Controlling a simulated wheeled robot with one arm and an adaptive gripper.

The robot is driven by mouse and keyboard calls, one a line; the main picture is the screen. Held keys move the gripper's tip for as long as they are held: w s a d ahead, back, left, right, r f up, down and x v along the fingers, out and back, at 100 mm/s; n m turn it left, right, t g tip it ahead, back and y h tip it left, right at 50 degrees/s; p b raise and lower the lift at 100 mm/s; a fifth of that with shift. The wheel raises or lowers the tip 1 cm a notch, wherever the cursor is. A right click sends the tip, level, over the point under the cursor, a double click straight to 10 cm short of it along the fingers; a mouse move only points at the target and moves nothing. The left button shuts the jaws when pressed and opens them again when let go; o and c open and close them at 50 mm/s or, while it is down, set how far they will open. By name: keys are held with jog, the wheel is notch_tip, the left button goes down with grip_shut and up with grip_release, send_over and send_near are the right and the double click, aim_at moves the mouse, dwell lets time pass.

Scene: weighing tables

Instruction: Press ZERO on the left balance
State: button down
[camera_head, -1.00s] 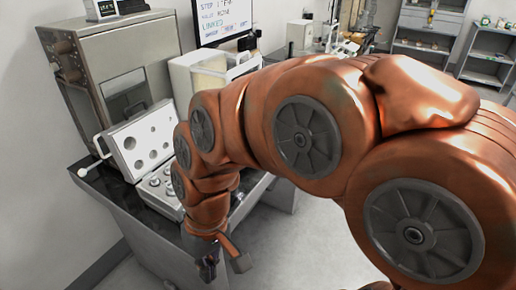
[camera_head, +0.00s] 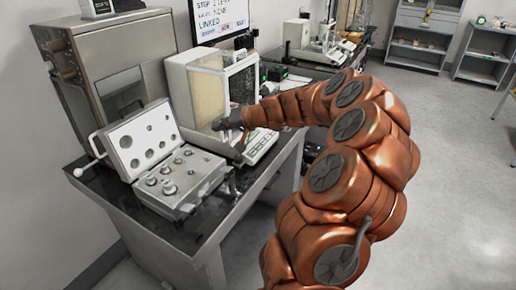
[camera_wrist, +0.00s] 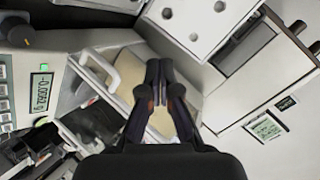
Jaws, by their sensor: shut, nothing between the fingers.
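The nearer balance, at the left in the head view, is a cream box (camera_head: 198,85) with a glass-sided chamber. Its low front panel (camera_head: 262,146) carries rows of keys, too small to read. In the wrist view its lit display (camera_wrist: 41,92) reads about -0.0002 g, with a column of keys (camera_wrist: 5,102) at the left edge, partly cut off. My gripper (camera_head: 222,124) is in front of the chamber, left of the front panel. In the wrist view my gripper (camera_wrist: 159,72) has its fingers together and empty, apart from the keys. I cannot make out the ZERO key.
An open weight case (camera_head: 172,180) with several metal weights stands left on the dark table (camera_head: 105,188). A metal oven (camera_head: 110,60) is behind it, and a screen (camera_head: 220,15) at the back. Another balance (camera_head: 325,50) stands farther back. Floor at right is clear.

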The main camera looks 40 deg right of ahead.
aim_at(258, 147)
jog(key=s+d+f+m+h, duration=0.2)
jog(key=d+f, duration=0.1)
jog(key=d, duration=0.6)
jog(key=s+d+f+m+t+h, duration=0.1)
jog(key=s+d+f+m+h, duration=0.1)
jog(key=d, duration=0.8)
jog(key=shift+f+h, duration=0.4)
jog(key=shift+f, duration=0.1)
jog(key=shift+w+a+f+b, duration=0.15)
jog(key=shift+w+f+b, duration=0.5)
jog(key=shift+f, duration=0.75)
jog(key=shift+w+a+f+b, duration=0.2)
jog(key=shift+w+f+b, duration=0.2)
jog(key=shift+f+b, duration=0.8)
jog(key=shift+w+a+f+b, duration=0.15)
jog(key=shift+w+f+b, duration=0.4)
jog(key=shift+f, duration=1)
jog(key=shift+w+f+b, duration=0.2)
jog(key=shift+f+b, duration=0.55)
jog(key=shift+b, duration=0.5)
jog(key=shift+r, duration=0.15)
jog(key=shift+s+r, duration=0.25)
jog(key=shift+r, duration=0.4)
